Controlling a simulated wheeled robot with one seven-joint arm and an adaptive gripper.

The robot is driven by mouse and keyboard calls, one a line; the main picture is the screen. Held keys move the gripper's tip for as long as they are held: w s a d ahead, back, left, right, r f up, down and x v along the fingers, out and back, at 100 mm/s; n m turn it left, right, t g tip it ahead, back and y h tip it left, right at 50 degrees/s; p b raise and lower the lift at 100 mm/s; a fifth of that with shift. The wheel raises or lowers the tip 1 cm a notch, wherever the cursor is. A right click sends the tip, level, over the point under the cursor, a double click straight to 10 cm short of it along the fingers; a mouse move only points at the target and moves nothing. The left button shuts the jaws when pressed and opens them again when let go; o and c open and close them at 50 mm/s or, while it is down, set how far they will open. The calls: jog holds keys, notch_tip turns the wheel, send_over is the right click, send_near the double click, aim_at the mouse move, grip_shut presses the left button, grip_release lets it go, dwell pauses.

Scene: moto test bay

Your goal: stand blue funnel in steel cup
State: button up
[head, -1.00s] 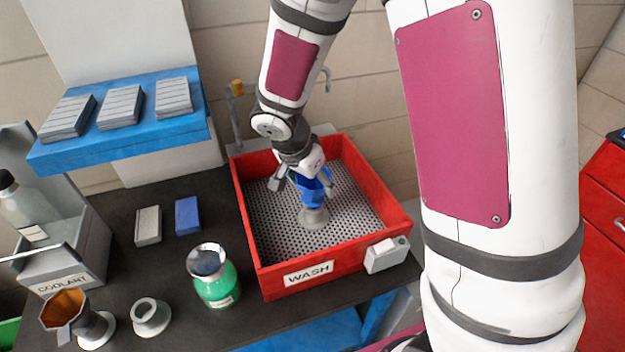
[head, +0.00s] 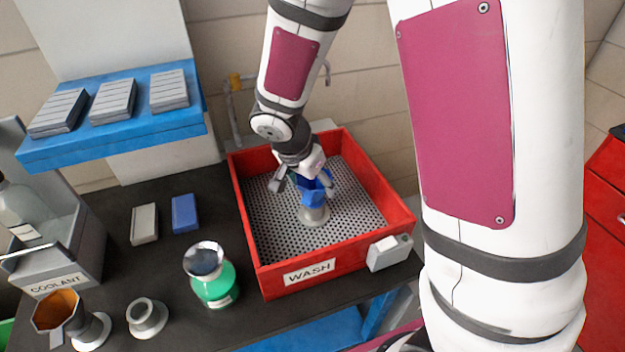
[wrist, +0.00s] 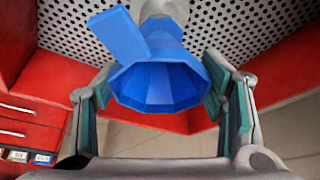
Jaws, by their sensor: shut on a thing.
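The blue funnel (head: 312,192) is between the fingers of my gripper (head: 305,183), which is shut on it inside the red wash tray. In the wrist view the wide mouth of the funnel (wrist: 160,85) faces the camera, with a flat tab at upper left. Its lower end is at a grey flared holder (head: 313,215) on the tray floor; I cannot tell whether the spout is still inside. A green vessel with a shiny metallic top (head: 210,275) stands left of the tray. A grey round empty holder (head: 147,317) stands farther left. I cannot tell surely which is the steel cup.
The red wash tray (head: 335,272) has raised walls around my gripper and a grey box on its front. An orange funnel (head: 58,310) stands in a holder at the front left, near the coolant rack (head: 62,260). A blue shelf (head: 110,140) overhangs the back left.

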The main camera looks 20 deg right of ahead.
jog(key=shift+f+b, duration=0.25)
jog(key=shift+b, duration=0.15)
dwell(0.4)
jog(key=o, duration=1.2)
jog(key=v, duration=1.1)
jog(key=s+d+r+n+t+y, duration=0.1)
jog(key=s+d+r+n+y, duration=0.1)
jog(key=s+r+n, duration=0.3)
jog(key=s+d+r+n+t+y, duration=0.1)
jog(key=s+r+n, duration=0.5)
jog(key=s, duration=0.6)
jog(key=shift+s+d+r+t+y, duration=0.3)
jog(key=shift+s+d+r+y, duration=0.1)
jog(key=shift+d, duration=0.15)
